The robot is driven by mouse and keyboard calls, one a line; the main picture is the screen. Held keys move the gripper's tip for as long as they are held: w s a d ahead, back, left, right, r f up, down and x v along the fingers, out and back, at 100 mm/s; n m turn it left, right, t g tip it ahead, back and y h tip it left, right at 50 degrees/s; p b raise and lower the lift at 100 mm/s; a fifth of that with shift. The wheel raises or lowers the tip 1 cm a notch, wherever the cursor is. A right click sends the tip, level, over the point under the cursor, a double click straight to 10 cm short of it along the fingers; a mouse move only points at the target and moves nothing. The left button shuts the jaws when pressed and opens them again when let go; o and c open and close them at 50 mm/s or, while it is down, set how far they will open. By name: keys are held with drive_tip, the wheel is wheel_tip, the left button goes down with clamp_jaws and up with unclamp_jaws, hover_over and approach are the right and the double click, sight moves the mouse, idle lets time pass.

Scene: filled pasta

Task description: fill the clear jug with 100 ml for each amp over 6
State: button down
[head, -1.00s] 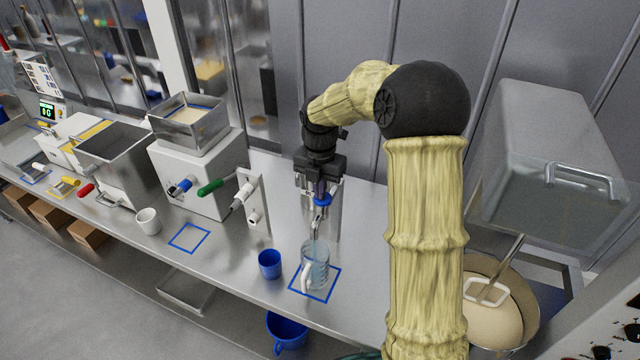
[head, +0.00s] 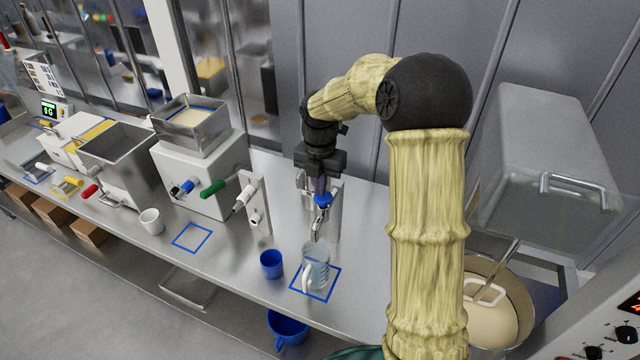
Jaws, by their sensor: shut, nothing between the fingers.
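The clear jug (head: 316,270) stands upright inside a blue square outline on the steel counter, below the spout of a metal tap (head: 317,228). It looks bluish with water, but I cannot read its level. No stream shows between spout and jug. The tap has a blue knob (head: 323,200). My gripper (head: 321,186) is shut and empty, pointing down right at the knob; I cannot tell whether it touches it. A small green-lit display (head: 48,110) at the far left seems to read 06 or 0G. A red-lit display (head: 635,305) is cut off at the right edge.
A blue cup (head: 271,264) stands just left of the jug. A white mug (head: 151,221) and an empty blue square (head: 192,238) are further left, before a white dispenser (head: 198,175) with a green handle (head: 212,188). A dough bowl (head: 490,305) is at right.

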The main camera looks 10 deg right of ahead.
sight(321, 198)
drive_tip(key=shift+d+r+p, duration=0.1)
drive_tip(key=shift+r+p, duration=0.25)
drive_tip(key=shift+r, duration=0.3)
drive_tip(key=shift+r+b, duration=0.25)
drive_tip(key=shift+b, duration=0.1)
wheel_tip(321, 198, up, 10)
drive_tip(key=b, duration=0.2)
drive_tip(key=shift+f, duration=0.25)
drive_tip(key=shift+s, duration=0.1)
drive_tip(key=s+f+m+t+b, duration=0.1)
drive_tip(key=s+f+m+b, duration=0.1)
drive_tip(key=s+f+m, duration=0.7)
drive_tip(key=s+d+f+m+t+b, duration=0.1)
drive_tip(key=s+f+m+b, duration=0.2)
drive_tip(key=s+f+m, duration=0.6)
drive_tip(key=s+m, duration=0.2)
drive_tip(key=m, duration=0.8)
drive_tip(key=shift+s+f+m+t, duration=0.3)
drive_tip(key=shift+s+m, duration=0.1)
